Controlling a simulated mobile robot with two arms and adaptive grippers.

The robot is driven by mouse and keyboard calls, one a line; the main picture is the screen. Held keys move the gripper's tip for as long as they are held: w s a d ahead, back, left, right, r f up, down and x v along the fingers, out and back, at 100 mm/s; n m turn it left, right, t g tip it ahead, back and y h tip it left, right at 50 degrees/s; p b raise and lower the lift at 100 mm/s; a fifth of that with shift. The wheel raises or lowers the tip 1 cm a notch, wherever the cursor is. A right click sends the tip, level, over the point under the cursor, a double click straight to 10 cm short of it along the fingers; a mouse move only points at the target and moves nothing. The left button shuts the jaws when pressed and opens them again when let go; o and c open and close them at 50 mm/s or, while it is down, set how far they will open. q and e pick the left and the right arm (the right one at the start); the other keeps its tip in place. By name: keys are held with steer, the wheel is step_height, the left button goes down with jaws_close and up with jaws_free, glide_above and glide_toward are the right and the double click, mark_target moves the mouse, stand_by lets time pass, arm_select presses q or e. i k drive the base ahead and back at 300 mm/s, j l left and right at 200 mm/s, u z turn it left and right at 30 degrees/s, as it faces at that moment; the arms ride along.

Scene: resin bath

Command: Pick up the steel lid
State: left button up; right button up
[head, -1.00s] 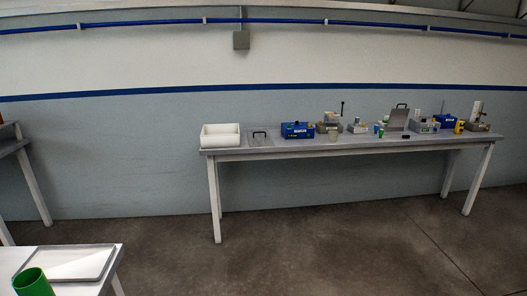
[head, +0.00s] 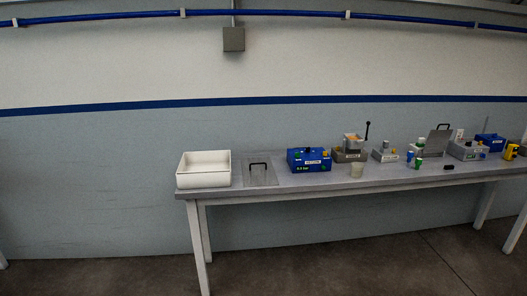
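A flat steel lid (head: 260,178) with a black bar handle lies on the long workbench (head: 330,185), near its left end. It sits just right of a white open bin (head: 204,178). A second grey steel plate with a dark handle (head: 438,138) stands tilted up further right on the same bench, behind small items. I cannot tell whether it is hinged to a box. Neither of my grippers is in view, and the bench is some distance ahead.
The floor (head: 330,262) in front of the bench is clear.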

mark_target(256, 172)
steer(key=i, duration=1.8)
